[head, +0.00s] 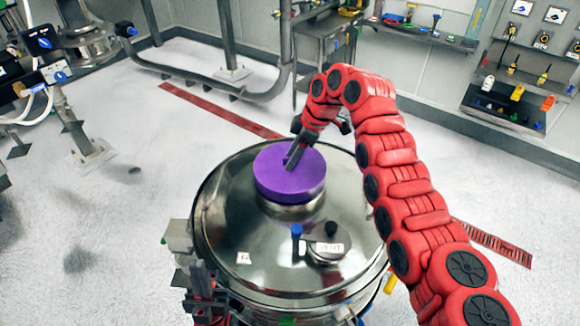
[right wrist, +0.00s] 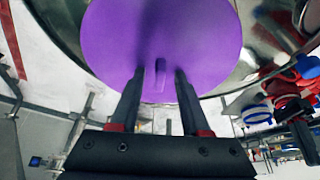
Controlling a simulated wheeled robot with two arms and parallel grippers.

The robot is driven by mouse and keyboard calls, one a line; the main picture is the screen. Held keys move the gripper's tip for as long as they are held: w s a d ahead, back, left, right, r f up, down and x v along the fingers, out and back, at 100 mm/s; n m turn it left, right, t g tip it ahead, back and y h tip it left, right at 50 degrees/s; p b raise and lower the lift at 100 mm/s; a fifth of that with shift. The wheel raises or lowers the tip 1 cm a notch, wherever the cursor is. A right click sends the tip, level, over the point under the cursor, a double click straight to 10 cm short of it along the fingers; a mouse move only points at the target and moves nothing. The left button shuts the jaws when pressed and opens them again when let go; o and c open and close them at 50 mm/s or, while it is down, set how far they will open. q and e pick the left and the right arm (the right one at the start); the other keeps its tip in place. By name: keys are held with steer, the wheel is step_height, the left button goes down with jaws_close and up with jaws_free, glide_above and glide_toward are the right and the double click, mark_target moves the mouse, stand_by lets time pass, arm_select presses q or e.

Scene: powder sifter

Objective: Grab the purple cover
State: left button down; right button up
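The purple cover (head: 290,180) is a thick round disc on top of the shiny metal sifter drum (head: 225,225). My right gripper (head: 291,160) reaches down onto it from above in the head view. In the right wrist view the cover (right wrist: 165,30) fills the upper middle, with a small purple handle (right wrist: 160,75) standing out from it. The fingers of my right gripper (right wrist: 160,88) are open, one on each side of the handle, with a gap on both sides.
A blue-topped knob (head: 296,231) and a round port with a black knob (head: 330,229) stand on the lid in front of the cover. A tool shelf (head: 425,30) runs along the back wall. The white floor (head: 130,230) left of the drum is mostly clear.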

jaws_close()
